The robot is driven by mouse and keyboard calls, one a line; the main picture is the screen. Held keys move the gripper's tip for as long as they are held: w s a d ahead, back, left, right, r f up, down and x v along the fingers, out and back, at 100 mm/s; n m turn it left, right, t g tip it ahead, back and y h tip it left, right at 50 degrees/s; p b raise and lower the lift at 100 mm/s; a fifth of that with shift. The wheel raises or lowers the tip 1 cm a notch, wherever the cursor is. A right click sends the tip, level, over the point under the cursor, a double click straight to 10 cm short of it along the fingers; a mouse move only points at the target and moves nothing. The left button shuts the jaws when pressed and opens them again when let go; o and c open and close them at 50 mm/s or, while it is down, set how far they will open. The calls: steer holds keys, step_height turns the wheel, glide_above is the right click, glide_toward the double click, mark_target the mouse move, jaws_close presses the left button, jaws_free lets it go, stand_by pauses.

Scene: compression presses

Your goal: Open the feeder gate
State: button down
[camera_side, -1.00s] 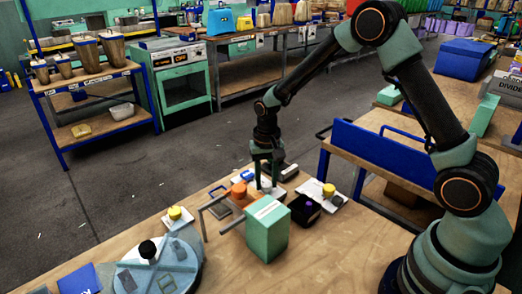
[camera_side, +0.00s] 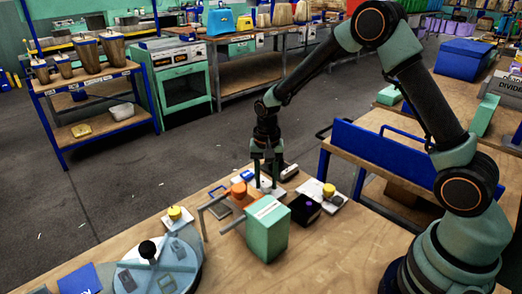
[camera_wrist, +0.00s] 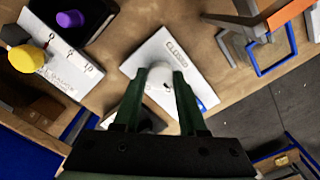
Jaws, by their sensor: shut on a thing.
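A white plate (camera_wrist: 150,57) marked CLOSED lies on the wooden bench, with a pale round knob (camera_wrist: 160,80) standing on it. My gripper (camera_wrist: 161,74) has its two green fingers on either side of the knob, shut on it. In the side view my gripper (camera_side: 267,187) points down at the plate, behind the green box. The plate is partly hidden there by the fingers and other things. I cannot tell from the pictures how the knob joins the gate.
The green box (camera_side: 267,230) and an orange-topped part with a grey frame (camera_side: 238,190) stand close by. A black box with a purple knob (camera_wrist: 70,19) and a yellow knob (camera_wrist: 27,58) are on the other side. Clear bench lies at the front right.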

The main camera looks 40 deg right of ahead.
mark_target(266, 183)
steer(key=shift+c, duration=2.3)
jaws_free()
step_height(266, 183, up, 12)
steer(key=shift+r, duration=0.1)
steer(key=s+r+n+t, duration=0.2)
steer(key=s+r+n, duration=0.2)
steer(key=s, duration=0.4)
steer(key=s+r+n+t, duration=0.3)
steer(key=s+r+n, duration=0.2)
steer(key=s, duration=0.3)
steer(key=shift+r+t, duration=0.3)
